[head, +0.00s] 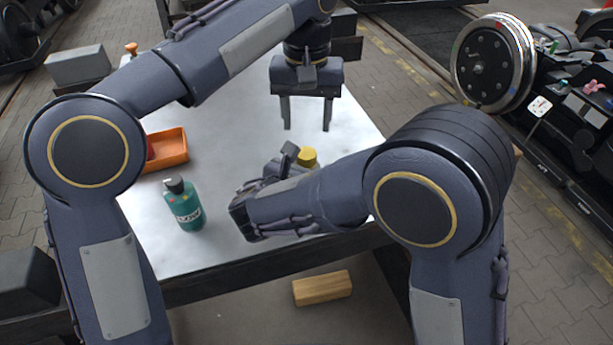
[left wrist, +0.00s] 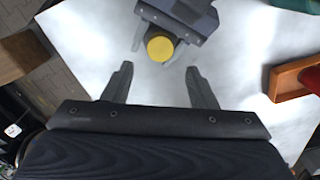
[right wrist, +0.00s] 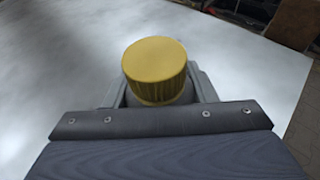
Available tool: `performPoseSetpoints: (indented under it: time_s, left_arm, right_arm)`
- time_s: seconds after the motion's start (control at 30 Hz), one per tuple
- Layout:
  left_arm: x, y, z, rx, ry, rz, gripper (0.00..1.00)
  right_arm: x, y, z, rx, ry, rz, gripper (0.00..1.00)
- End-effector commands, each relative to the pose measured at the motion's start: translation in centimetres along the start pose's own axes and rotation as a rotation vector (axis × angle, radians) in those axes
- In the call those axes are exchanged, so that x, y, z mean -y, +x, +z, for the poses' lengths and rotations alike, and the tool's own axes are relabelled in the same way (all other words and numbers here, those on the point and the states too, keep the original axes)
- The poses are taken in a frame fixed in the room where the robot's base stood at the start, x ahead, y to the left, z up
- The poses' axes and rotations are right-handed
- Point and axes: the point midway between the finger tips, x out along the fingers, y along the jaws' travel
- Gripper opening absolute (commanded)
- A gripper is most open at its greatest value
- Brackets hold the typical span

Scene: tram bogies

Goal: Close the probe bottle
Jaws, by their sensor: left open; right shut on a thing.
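A bottle with a ribbed yellow cap (right wrist: 155,68) stands between the fingers of my right gripper (right wrist: 158,92), which is shut on its grey body. The cap sits on top of the body; I cannot tell how tightly. In the head view the yellow cap (head: 307,156) shows behind my right forearm, which hides most of the bottle and the right fingers. In the left wrist view the cap (left wrist: 160,47) lies just beyond the fingertips. My left gripper (head: 306,122) is open and empty, fingers down, above and behind the cap.
A teal bottle (head: 184,208) with a black cap stands on the white table (head: 215,250). An orange tray (head: 170,147) with a red thing in it lies to the left. A wooden block (head: 322,288) lies below the table's front edge. The table right of the left gripper is clear.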

Motion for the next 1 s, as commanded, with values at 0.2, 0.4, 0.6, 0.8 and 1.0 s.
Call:
performPoseSetpoints:
  time_s: [0.2,0.4,0.6,0.8,1.0]
  left_arm:
    - [0.0,0.0,0.0,0.0,-0.009,-0.001,0.52]
    - [0.1,0.5,0.0,0.001,-0.008,-0.002,0.52]
    - [0.1,3.2,0.0,0.003,-0.008,-0.003,0.52]
    - [0.1,6.2,0.0,0.002,-0.007,-0.002,0.52]
    - [0.0,7.8,0.0,0.0,-0.007,0.0,0.52]
  right_arm:
    - [0.0,0.0,0.0,0.001,0.0,0.0,0.0]
    - [0.0,0.0,0.0,0.001,0.0,0.0,0.0]
    - [0.0,0.0,0.0,0.001,0.0,0.0,0.0]
    - [0.0,0.0,0.0,0.001,0.0,0.0,0.0]
    - [0.0,0.0,0.0,0.001,0.0,0.0,0.0]
